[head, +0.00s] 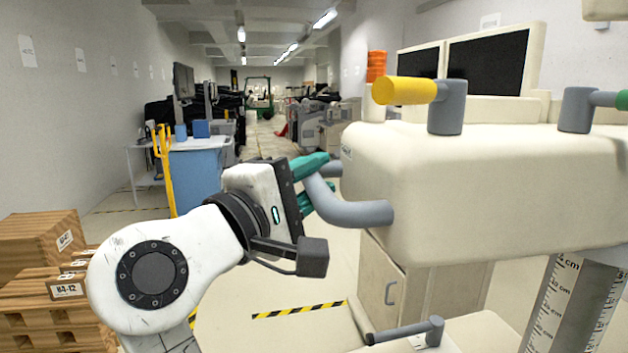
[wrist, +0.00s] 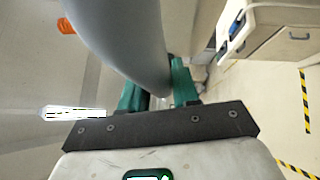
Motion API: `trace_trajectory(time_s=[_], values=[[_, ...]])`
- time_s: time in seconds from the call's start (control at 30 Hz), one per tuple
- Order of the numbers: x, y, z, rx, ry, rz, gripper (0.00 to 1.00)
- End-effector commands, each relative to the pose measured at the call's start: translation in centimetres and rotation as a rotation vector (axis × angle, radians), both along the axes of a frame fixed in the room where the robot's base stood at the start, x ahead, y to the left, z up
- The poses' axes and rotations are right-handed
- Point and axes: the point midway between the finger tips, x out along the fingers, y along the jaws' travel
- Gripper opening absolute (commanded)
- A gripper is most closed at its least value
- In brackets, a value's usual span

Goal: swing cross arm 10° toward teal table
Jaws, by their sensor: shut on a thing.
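The cross arm (head: 480,190) is a thick cream beam at the right of the head view, with a grey curved handle (head: 362,214) at its near left end. My gripper (head: 318,182) has teal fingers closed around the handle's bent part. In the wrist view the grey handle (wrist: 118,40) runs down between the two teal fingers (wrist: 160,92). I cannot make out a clearly teal table; a pale table with a blue side (head: 197,180) stands at the left, farther back.
A yellow-ended knob (head: 405,91) and dark monitors (head: 488,62) are on and behind the beam. A scale-marked column (head: 572,310) stands below it. Wooden crates (head: 40,250) are at the lower left. A cabinet (head: 400,285) stands under the beam. The floor between is open.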

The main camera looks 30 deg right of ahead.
Motion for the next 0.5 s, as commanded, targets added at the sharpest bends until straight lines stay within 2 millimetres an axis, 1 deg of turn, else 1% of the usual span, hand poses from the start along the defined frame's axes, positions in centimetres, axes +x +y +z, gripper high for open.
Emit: trace_trajectory(time_s=[0.1,0.5], values=[[0.8,-0.4,0.2,-0.003,0.003,-0.004,0.0],[2.4,-1.2,0.3,-0.003,0.0,-0.041,0.0]])
